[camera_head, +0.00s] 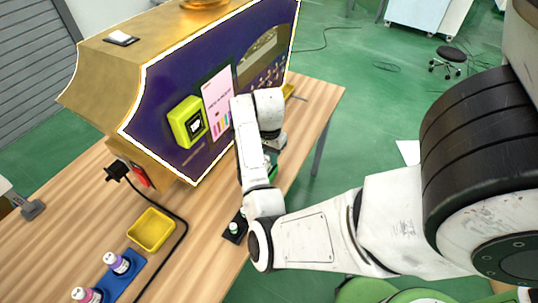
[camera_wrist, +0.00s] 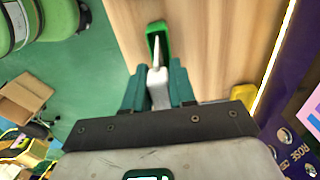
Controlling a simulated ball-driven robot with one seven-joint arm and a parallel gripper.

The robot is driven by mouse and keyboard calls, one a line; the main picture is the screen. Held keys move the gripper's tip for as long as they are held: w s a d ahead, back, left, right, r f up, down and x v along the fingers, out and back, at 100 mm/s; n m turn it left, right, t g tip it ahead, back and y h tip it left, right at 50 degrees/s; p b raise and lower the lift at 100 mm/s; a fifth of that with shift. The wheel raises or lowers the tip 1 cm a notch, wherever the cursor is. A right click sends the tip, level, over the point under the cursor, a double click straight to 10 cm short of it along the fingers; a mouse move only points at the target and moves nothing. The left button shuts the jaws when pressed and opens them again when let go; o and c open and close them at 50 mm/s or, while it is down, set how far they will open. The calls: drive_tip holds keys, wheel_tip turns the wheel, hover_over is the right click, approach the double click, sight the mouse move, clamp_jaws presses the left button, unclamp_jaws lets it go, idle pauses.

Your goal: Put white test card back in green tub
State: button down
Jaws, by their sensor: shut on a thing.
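My gripper (camera_wrist: 159,68) has teal fingers closed on the white test card (camera_wrist: 157,84). The card sticks out past the fingertips as a narrow white strip. The green tub (camera_wrist: 155,27) lies just beyond the fingertips on the wooden table. The card's far end overlaps the tub's opening in the wrist view; I cannot tell how deep it is or whether it touches. In the head view my arm hides most of the gripper, the card and the tub.
The purple and gold vending machine (camera_head: 150,110) stands close beside my arm on the wooden table (camera_head: 60,220). A yellow tray (camera_head: 151,230), a blue holder (camera_head: 125,278) with bottles and a black cable (camera_head: 183,232) lie at the near left. Green floor (camera_head: 390,120) is beyond the table edge.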

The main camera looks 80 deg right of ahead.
drive_tip(key=shift+f+b, duration=0.75)
drive_tip(key=shift+f, duration=0.7)
drive_tip(key=shift+c, duration=1)
unclamp_jaws()
drive_tip(key=shift+r+p, duration=1.15)
drive_tip(key=shift+p, duration=0.1)
drive_tip(key=shift+r+p, duration=3.9)
drive_tip(key=shift+p, duration=0.1)
drive_tip(key=shift+f, duration=0.1)
